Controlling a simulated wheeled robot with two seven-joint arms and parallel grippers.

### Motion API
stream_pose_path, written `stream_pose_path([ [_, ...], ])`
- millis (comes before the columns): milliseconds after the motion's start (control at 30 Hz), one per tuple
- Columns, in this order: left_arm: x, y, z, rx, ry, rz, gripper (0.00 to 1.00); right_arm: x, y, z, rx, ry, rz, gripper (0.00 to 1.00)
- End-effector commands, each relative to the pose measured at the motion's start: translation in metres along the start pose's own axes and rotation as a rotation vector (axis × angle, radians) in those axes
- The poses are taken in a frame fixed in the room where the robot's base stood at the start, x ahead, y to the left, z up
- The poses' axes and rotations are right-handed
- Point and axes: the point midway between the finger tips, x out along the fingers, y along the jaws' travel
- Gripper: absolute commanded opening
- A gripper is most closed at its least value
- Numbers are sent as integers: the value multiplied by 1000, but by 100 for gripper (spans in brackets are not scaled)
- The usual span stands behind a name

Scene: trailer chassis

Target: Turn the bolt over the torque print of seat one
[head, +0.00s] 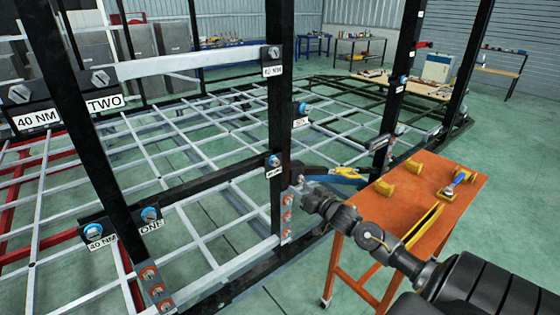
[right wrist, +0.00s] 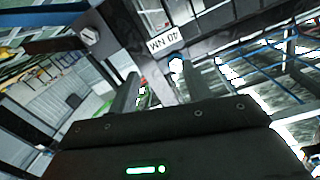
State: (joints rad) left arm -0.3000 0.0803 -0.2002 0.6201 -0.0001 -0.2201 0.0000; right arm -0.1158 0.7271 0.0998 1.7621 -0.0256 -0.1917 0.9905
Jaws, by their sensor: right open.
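Seat one is the black bracket (head: 121,222) at lower left, with a "ONE" label (head: 151,224) and a "40 NM" print (head: 101,243). A blue-ringed bolt (head: 95,230) sits over that print, and another bolt (head: 150,214) sits over the "ONE" label. My right gripper (head: 296,174) is at the middle black post, well right of seat one, close to a bolt (head: 273,160) over a small label. In the right wrist view, its fingers (right wrist: 160,90) are apart and empty, facing an upside-down "40 NM" print (right wrist: 164,42) and a bluish bolt (right wrist: 177,61). My left gripper is out of view.
Seat two carries a "TWO" label (head: 104,104) at upper left. An orange table (head: 440,205) with yellow blocks (head: 384,187) stands right of the post. Black uprights (head: 281,110) and a light lattice floor frame (head: 190,125) fill the left and middle. Green floor (head: 500,135) is open at right.

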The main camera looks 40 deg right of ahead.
Motion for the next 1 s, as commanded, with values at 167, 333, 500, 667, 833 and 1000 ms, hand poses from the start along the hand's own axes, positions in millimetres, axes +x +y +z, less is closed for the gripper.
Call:
stream_pose_path([
  [167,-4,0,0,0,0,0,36,0,-19,-41,17,52,-49,49],
  [333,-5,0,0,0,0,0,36,2,-20,-44,19,57,-52,49],
  [500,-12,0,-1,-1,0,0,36,20,-21,-47,19,58,-51,49],
  [667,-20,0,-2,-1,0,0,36,49,-22,-49,21,58,-50,49],
  [833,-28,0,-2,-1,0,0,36,79,-24,-50,19,58,-50,49],
  [1000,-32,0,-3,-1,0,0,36,99,-24,-50,19,56,-50,49],
])
